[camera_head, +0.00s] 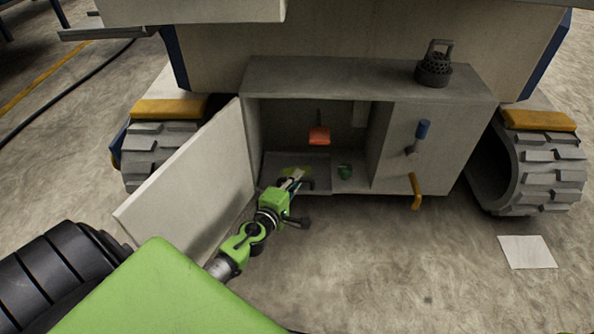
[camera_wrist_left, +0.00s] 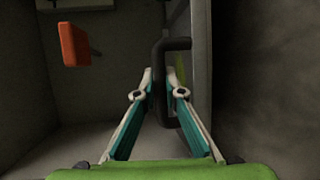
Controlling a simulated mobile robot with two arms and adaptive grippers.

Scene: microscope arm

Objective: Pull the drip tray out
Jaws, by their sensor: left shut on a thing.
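The drip tray (camera_head: 279,160) appears as a flat grey tray on the floor of the open cabinet, with a yellow-green patch on it. Its dark bent handle (camera_head: 308,184) is at the front; in the wrist view the handle (camera_wrist_left: 178,44) stands out from a grey surface. My left gripper (camera_head: 296,180) reaches in at the cabinet's lower front. Its two fingers (camera_wrist_left: 163,85) are shut on the handle, one on either side. My gripper hides part of the tray in the head view. My right gripper is not in view.
The cabinet door (camera_head: 190,184) stands open left of my arm.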

